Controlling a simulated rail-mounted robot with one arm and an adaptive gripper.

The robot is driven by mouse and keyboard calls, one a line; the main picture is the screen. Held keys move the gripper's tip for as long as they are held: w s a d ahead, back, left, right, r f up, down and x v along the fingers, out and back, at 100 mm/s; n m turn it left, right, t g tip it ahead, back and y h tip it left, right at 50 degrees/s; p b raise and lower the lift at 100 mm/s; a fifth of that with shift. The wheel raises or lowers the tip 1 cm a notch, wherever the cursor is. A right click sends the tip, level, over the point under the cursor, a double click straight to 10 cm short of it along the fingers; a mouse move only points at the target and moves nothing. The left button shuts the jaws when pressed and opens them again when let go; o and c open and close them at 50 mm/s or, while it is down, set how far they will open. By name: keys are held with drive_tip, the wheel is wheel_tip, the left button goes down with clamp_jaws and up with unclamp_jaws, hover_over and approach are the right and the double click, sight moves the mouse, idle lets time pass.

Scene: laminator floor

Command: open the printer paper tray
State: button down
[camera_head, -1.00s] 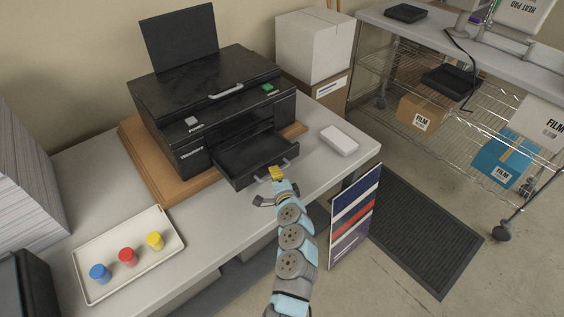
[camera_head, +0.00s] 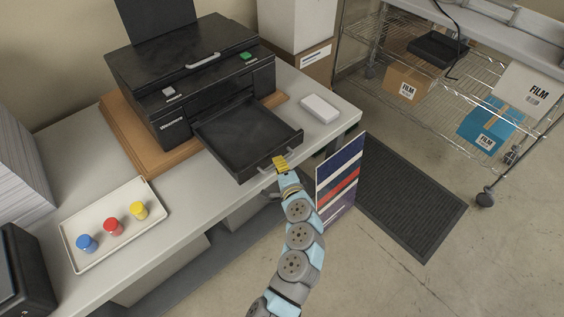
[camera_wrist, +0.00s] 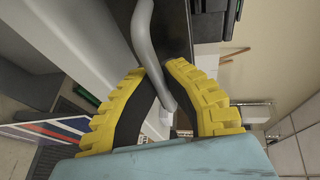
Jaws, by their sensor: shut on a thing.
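The black printer (camera_head: 190,85) stands on a wooden board on the grey table. Its paper tray (camera_head: 245,140) is pulled well out of the front and looks empty, and its front edge reaches the table's front edge. A grey bar handle (camera_head: 270,164) runs along the tray's front. My gripper (camera_head: 280,161) with yellow fingertips is at this handle. In the wrist view the handle (camera_wrist: 150,45) passes between the two yellow fingers (camera_wrist: 160,95), which are shut on it.
A cream tray (camera_head: 115,225) with blue, red and yellow capped pots lies on the table at left. A white box (camera_head: 320,108) lies right of the paper tray. A striped panel (camera_head: 340,180) stands below the table edge. A dark mat (camera_head: 405,195) covers the floor at right.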

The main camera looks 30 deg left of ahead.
drive_tip(key=c, duration=1.1)
unclamp_jaws()
drive_tip(key=v, duration=1.2)
